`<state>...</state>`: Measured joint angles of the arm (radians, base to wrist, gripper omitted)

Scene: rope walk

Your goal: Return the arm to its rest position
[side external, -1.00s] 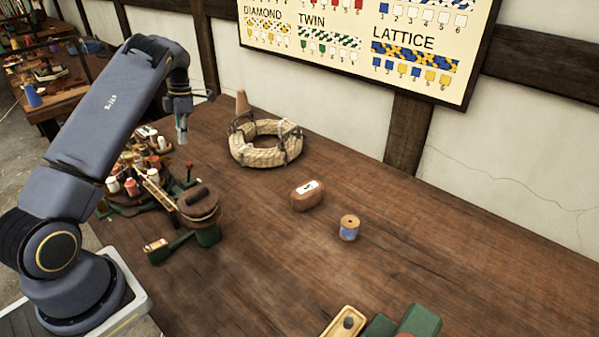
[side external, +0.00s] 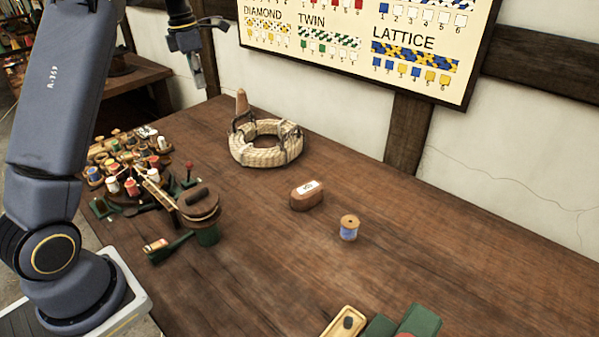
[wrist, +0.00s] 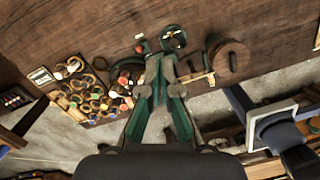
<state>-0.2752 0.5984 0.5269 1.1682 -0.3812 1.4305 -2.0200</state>
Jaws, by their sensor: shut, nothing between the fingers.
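My gripper (side external: 199,78) is raised high above the back left of the wooden table (side external: 420,240), in front of the wall. It points downward and is shut with nothing between its fingers. In the wrist view my gripper (wrist: 160,62) shows its fingers together, looking down on the table edge and the floor. My arm stands nearly upright at the left of the side view.
A rope coil (side external: 265,152), a brown block with a white label (side external: 307,196) and a spool with blue thread (side external: 349,228) stand on the table. A rack of several spools (side external: 125,165) and a round-topped green device (side external: 200,205) sit at the left.

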